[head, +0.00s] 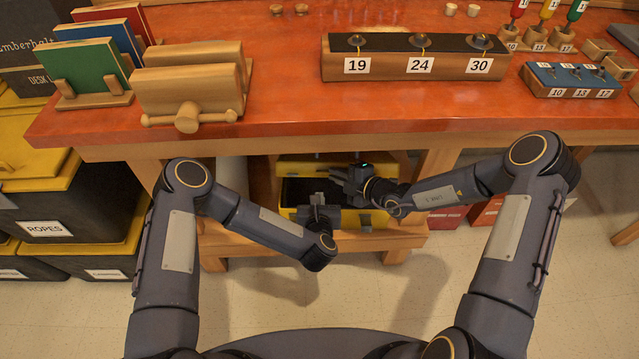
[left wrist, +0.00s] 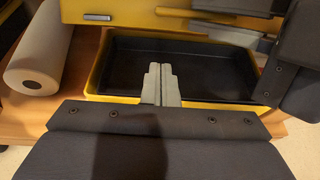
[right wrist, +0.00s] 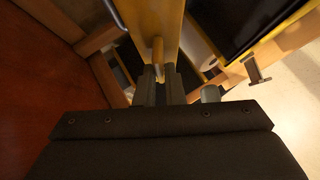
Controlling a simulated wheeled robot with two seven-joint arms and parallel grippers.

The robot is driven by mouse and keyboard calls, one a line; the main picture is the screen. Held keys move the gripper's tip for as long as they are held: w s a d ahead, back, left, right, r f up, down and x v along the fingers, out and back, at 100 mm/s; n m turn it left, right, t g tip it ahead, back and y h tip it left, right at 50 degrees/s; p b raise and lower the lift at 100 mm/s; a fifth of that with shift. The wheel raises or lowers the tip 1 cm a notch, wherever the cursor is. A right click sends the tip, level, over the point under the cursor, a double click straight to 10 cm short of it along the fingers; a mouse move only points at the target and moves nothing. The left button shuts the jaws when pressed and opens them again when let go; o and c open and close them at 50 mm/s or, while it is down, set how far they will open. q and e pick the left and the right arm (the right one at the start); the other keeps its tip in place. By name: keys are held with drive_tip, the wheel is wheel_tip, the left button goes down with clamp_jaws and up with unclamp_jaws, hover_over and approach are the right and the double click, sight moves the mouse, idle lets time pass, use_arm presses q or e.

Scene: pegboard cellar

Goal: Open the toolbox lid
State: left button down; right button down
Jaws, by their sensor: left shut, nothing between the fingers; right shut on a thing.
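The yellow toolbox (head: 379,218) sits on the shelf under the orange bench, its dark inside uncovered; its yellow rim shows in the left wrist view (left wrist: 97,76). The lid (head: 296,164) stands raised at the back, partly hidden by the bench edge and my right gripper; it also shows in the left wrist view (left wrist: 130,14). My right gripper (head: 336,174) is at the lid, shut on its yellow handle (right wrist: 158,52). My left gripper (head: 318,199) is shut and empty, its fingertips (left wrist: 160,72) over the front of the open box.
A white roll (left wrist: 33,62) lies left of the toolbox on the wooden shelf (head: 240,240). Red boxes (head: 447,216) stand to its right. The bench top (head: 280,100) overhangs my grippers. Black and yellow bins (head: 50,215) stand at the left. Floor in front is clear.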

sight(319, 175)
use_arm(q)
drive_tip(key=shift+w+d+r, duration=0.1)
drive_tip(key=shift+w+r, duration=0.6)
drive_tip(key=shift+w, duration=0.2)
drive_tip(key=shift+w+d+r, duration=0.1)
drive_tip(key=shift+w+r, duration=0.6)
drive_tip(key=shift+w, duration=0.15)
use_arm(e)
drive_tip(key=shift+w+r, duration=0.1)
use_arm(q)
drive_tip(key=shift+w+r, duration=0.4)
drive_tip(key=shift+r, duration=0.15)
drive_tip(key=shift+w+r, duration=0.1)
use_arm(e)
drive_tip(key=c, duration=1.6)
unclamp_jaws()
drive_tip(key=shift+f, duration=0.2)
drive_tip(key=shift+o, duration=0.2)
drive_tip(key=shift+d, duration=0.1)
